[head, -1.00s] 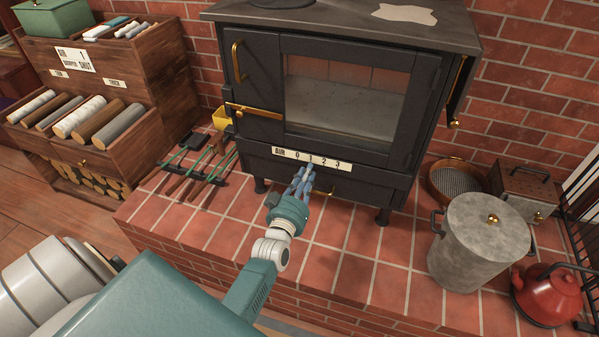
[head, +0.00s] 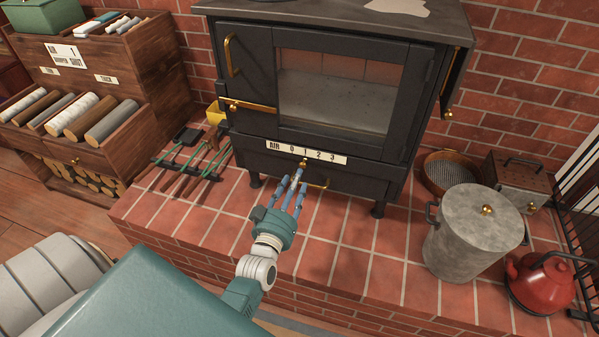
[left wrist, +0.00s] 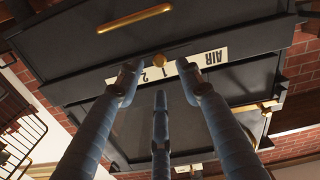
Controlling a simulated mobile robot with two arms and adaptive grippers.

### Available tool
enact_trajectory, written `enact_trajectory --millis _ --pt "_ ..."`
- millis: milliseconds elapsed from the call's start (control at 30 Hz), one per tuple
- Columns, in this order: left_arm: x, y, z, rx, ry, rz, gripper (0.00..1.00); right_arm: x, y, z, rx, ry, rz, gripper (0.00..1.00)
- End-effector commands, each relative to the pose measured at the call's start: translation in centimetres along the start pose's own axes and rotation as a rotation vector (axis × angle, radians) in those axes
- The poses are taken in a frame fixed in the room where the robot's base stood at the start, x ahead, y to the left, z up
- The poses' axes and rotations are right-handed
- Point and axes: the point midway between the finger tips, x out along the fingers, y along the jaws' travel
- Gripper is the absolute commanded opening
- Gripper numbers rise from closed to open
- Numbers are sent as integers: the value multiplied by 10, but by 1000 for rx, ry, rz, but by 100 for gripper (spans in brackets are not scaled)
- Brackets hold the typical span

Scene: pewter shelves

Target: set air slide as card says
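The card (head: 66,55) on the wooden rack at upper left reads "AIR 1" and "DAMPER SHUT"; the small words are blurred. The black stove (head: 245,145) has a white AIR scale (head: 340,158) marked 0 to 3 below its window. The brass air slide knob (head: 304,163) sits just under the 1; it also shows in the left wrist view (left wrist: 159,60), against the scale seen upside down. My left gripper (head: 293,180) is open, its blue fingers spread just in front of and below the knob, with nothing between them. My right gripper is out of view.
A brass bar handle (head: 318,184) lies low on the stove, close to my fingers. Fire tools (head: 195,165) lie on the brick hearth at left. A grey lidded bucket (head: 470,240) and a red kettle (head: 540,283) stand at right. The hearth's front middle is clear.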

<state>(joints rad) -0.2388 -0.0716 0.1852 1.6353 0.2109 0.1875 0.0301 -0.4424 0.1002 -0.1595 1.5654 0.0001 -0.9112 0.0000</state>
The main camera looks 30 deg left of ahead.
Motion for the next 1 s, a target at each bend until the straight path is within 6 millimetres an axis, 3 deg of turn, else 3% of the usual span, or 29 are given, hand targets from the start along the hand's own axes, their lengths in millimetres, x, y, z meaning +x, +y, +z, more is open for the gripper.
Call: enact_trajectory --millis 100,333,1000 --pt "-26 0 1 0 -1 0 37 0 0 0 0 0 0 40" --pt "-54 0 0 0 2 1 37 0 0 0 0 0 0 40" --pt "-58 2 0 3 -7 5 37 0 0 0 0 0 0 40"
